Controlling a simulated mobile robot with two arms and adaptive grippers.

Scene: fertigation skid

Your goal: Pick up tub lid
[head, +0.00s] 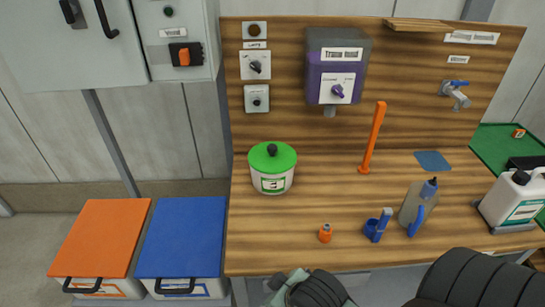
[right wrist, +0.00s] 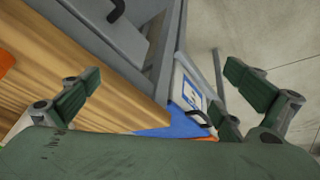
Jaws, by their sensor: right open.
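The tub lid (head: 272,155) is green and round with a dark knob on top. It sits on a white tub (head: 273,183) with a green label, upright on the left part of the wooden bench in the head view. My right gripper (right wrist: 163,75) shows in the right wrist view with its green fingers wide apart and nothing between them. The lid is not recognisable in that view. A dark ribbed part of my own arm shows at the bottom of the head view, well in front of the lid. I do not see my left gripper.
Orange (head: 100,237) and blue (head: 183,237) lidded bins stand left of the bench. Bench around the tub is clear.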

